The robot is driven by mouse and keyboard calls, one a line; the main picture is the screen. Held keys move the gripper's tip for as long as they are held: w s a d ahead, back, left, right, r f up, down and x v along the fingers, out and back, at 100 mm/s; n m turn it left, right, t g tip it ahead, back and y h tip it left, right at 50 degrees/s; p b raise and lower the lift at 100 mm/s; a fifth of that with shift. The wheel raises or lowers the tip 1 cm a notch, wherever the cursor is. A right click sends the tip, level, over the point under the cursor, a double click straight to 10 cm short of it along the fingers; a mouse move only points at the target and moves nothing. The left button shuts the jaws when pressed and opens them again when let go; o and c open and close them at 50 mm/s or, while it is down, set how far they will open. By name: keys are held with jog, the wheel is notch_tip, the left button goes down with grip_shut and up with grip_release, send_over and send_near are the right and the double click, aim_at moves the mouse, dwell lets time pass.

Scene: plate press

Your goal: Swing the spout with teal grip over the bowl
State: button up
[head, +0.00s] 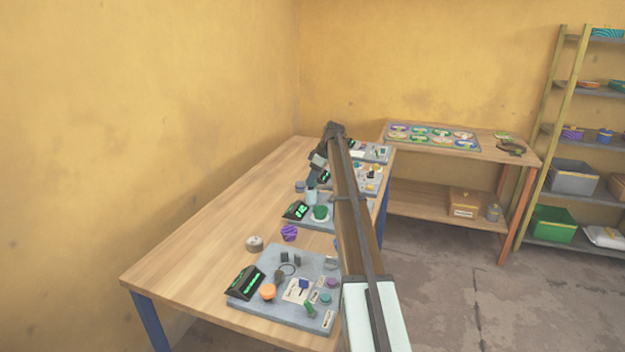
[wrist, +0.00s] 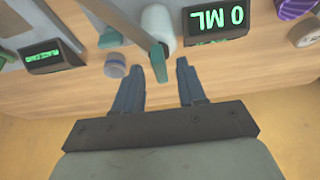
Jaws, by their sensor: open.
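My gripper (wrist: 160,66) is open in the wrist view, its two dark blue-grey fingers apart. A long spout bar (wrist: 125,22) runs down from the upper left. Its teal grip (wrist: 159,54) appears between the fingertips, with no clear contact on either side. A pale cylinder (wrist: 158,24) stands just behind the bar. In the head view my gripper (head: 318,162) hangs over the middle of the bench, above the pale cylinder (head: 311,196). A green round piece, perhaps the bowl (head: 320,212), sits on the grey panel there. The spout is not clear in the head view.
A display reading 0 ML (wrist: 216,22) stands right of the fingers, and another display (wrist: 52,56) left. A small grey-blue jar (wrist: 115,66) is close to the left finger. A purple striped cup (head: 289,232) and a front panel (head: 295,285) are nearer. The bench's left side is clear.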

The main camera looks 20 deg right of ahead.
jog(key=shift+w+a+f, duration=0.1)
jog(key=shift+a+f, duration=0.05)
jog(key=shift+f, duration=0.25)
jog(key=shift+c, duration=0.3)
grip_shut()
